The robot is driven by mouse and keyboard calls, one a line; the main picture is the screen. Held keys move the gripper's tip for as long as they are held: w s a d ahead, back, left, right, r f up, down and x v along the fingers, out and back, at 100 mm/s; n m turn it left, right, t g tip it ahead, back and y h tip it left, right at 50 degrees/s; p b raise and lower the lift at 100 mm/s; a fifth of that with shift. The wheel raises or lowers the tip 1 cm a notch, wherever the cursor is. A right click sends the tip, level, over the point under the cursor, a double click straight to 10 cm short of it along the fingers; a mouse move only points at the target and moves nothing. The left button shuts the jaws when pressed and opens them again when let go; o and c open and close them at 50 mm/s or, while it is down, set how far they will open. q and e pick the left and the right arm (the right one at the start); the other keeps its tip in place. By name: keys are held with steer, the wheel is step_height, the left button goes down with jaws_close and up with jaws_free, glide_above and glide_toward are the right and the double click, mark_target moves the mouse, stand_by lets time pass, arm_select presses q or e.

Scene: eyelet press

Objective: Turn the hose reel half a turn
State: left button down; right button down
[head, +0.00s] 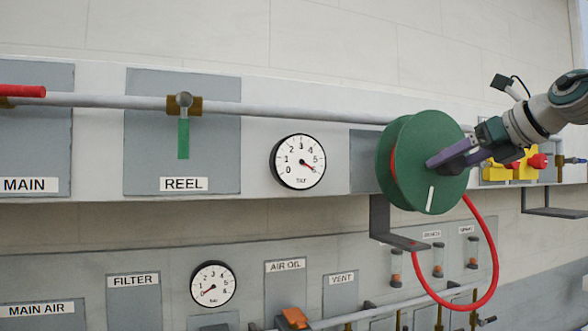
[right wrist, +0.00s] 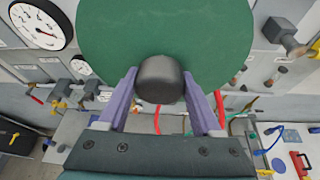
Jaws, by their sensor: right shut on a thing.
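The green hose reel (head: 412,185) is mounted on the wall panel over a grey bracket, with red hose (head: 495,255) looping down from it. A white mark (head: 431,198) on its front face points down. My right gripper (head: 436,161) comes in from the right at the front of the reel. In the right wrist view its purple fingers (right wrist: 160,92) are shut on the reel's dark round knob (right wrist: 161,78), with the green disc (right wrist: 165,32) behind it. The head view hides the knob behind the fingers. My left gripper is not in view.
A pressure gauge (head: 298,162) and the REEL valve with its green lever (head: 183,138) hanging down are left of the reel. A grey bracket (head: 397,236) juts out below it. Yellow boxes with red buttons (head: 537,161) are close to my right arm.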

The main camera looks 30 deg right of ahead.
steer(key=shift+n, duration=0.4)
stand_by(0.3)
steer(key=shift+c, duration=0.4)
jaws_free()
steer(key=shift+w, duration=0.1)
steer(key=shift+r, duration=0.1)
